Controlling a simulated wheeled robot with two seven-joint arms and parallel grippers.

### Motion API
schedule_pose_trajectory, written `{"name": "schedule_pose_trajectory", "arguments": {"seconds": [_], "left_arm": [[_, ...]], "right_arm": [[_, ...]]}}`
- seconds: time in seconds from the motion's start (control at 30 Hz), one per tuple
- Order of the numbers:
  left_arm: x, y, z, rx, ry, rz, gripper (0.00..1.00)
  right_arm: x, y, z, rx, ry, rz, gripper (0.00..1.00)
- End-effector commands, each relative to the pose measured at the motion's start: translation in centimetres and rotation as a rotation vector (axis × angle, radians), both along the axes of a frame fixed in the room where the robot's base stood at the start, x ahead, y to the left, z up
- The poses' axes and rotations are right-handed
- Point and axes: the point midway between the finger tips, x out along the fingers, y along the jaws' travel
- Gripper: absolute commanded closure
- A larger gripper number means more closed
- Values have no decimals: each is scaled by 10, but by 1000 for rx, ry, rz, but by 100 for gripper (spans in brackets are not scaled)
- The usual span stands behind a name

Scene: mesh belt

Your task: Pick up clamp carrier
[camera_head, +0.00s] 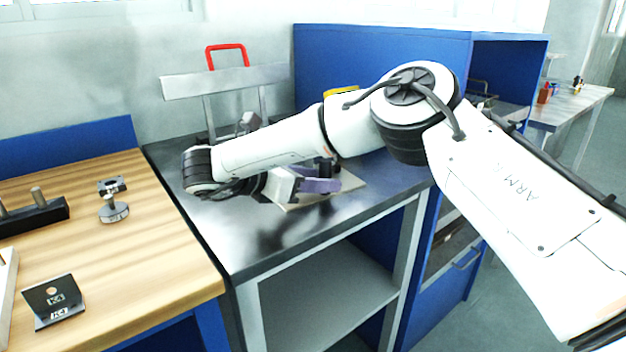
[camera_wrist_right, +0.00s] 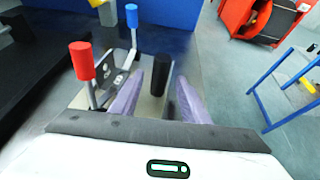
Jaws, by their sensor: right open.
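What appears to be the clamp carrier is a pale plate (camera_head: 352,184) on the metal-topped bench, mostly hidden behind my right arm in the head view. In the right wrist view its upright black handle (camera_wrist_right: 161,72) stands between the purple fingers of my right gripper (camera_wrist_right: 172,75). A metal bracket (camera_wrist_right: 113,75) with a red-capped post (camera_wrist_right: 81,60) and a blue-capped post (camera_wrist_right: 132,16) stands left of the fingers. My right gripper (camera_head: 322,186) is open, low over the plate in the head view. Contact with the handle cannot be told. My left gripper is out of view.
A wooden bench (camera_head: 150,245) at left holds a black bracket (camera_head: 53,300), a small round metal fixture (camera_head: 113,208) and a black block with pins (camera_head: 35,213). A blue panel (camera_head: 385,55) stands behind the metal bench (camera_head: 260,235). The metal bench's front is clear.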

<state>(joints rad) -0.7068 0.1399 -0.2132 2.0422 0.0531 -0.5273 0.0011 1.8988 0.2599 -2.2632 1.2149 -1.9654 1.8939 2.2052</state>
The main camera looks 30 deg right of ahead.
Motion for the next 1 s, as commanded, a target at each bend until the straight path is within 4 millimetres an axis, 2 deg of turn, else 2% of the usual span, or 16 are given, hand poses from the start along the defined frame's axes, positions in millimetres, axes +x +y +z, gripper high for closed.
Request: {"name": "schedule_pose_trajectory", "arguments": {"seconds": [0.13, 0.43, 0.6, 0.7, 1.0], "left_arm": [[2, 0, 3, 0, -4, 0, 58], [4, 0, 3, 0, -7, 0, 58], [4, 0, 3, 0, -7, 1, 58], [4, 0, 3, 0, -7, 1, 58], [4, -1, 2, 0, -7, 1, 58]], "right_arm": [[2, -18, -7, 0, -1, -1, 58], [3, -23, -10, 0, -1, 2, 58], [3, -22, -9, 0, 0, 1, 87], [3, -22, -9, 0, 0, 1, 100], [3, -22, -9, 0, 0, 1, 100]]}}
